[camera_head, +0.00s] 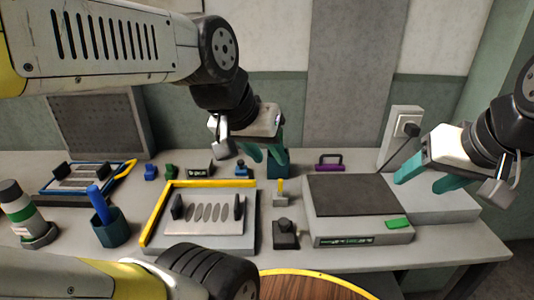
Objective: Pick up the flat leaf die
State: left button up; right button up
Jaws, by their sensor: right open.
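A pale flat plate (206,227) with a row of several dark leaf-like ovals and two black upright grips lies in a yellow-edged grey tray (249,232) at front centre-left. A second plate (75,180) with black grips lies in a blue-edged tray (50,191) at the left; its pattern is too small to read. I cannot tell for certain which is the flat leaf die. My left gripper (265,158) hangs behind and right of the yellow-edged tray, and its jaw gap is unclear. My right gripper (418,186) is open and empty above the right side of the scale.
A flat scale (355,232) with a dark top stands at right. A dark cup (111,228) with a blue stick and a white-green bottle (20,212) stand at left. Small blue (151,172) and green (170,171) pieces and a purple-handled piece (328,164) sit toward the back.

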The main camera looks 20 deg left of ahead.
aim_at(191, 215)
jog(key=u, duration=1.4)
jog(key=j, duration=0.1)
jog(key=i+z, duration=0.05)
